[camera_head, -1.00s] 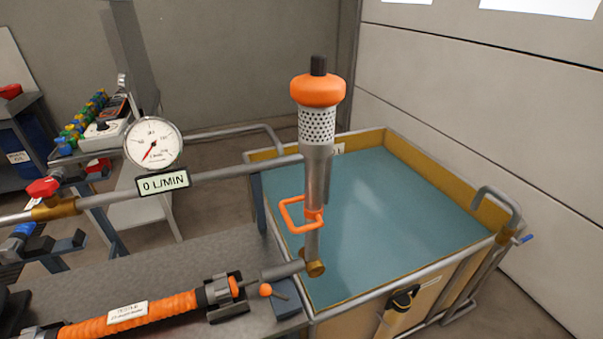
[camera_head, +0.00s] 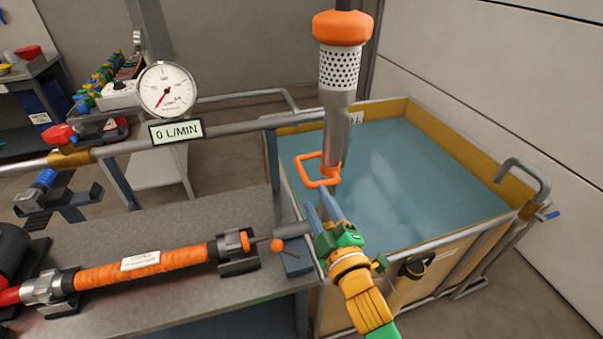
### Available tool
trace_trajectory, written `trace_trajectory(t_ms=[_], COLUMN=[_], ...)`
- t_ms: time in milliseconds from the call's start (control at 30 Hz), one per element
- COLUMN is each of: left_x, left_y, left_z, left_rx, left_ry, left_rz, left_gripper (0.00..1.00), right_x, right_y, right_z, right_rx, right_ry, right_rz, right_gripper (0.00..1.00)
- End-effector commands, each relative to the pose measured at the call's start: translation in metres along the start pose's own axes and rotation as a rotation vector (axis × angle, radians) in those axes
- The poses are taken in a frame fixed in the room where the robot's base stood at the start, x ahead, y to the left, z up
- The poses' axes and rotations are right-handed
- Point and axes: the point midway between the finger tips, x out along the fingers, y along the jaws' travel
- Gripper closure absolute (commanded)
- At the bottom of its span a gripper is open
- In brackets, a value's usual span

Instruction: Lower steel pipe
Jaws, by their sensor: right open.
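The steel pipe (camera_head: 335,118) stands upright at the near left edge of the water tank. It has a perforated strainer (camera_head: 340,68) and an orange cap (camera_head: 342,27) at its top. An orange loop handle (camera_head: 313,172) sticks out from its lower part toward the left. My right gripper (camera_head: 326,206) comes in from the lower right, its blue-grey fingers open just below the handle. I cannot tell whether the fingers touch the handle or pipe. My left gripper is out of view.
The tank (camera_head: 480,171) of blue-green water lies behind and right of the pipe. A bench (camera_head: 150,222) at left carries an orange hose (camera_head: 145,266). A horizontal pipe (camera_head: 230,127) with a round gauge (camera_head: 167,89) reading 0 L/MIN runs behind it.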

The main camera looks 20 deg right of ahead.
Motion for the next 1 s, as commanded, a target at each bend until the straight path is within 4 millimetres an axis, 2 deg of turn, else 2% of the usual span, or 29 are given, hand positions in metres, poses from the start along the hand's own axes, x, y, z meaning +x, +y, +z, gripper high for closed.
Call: trace_trajectory(t_ms=[500,700,1000], left_x=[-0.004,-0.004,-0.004], left_y=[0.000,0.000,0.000], left_z=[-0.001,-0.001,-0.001], left_rx=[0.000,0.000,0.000], left_ry=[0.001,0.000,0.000], left_rz=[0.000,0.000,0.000], left_gripper=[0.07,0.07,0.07], right_x=[0.095,0.112,0.114], right_y=[-0.001,-0.001,-0.001], right_z=[0.000,0.000,0.000], right_rx=[0.006,0.006,0.006], right_ry=[-0.001,-0.001,-0.001], right_rz=[-0.002,-0.004,-0.004], right_gripper=[0.52,0.52,0.52])
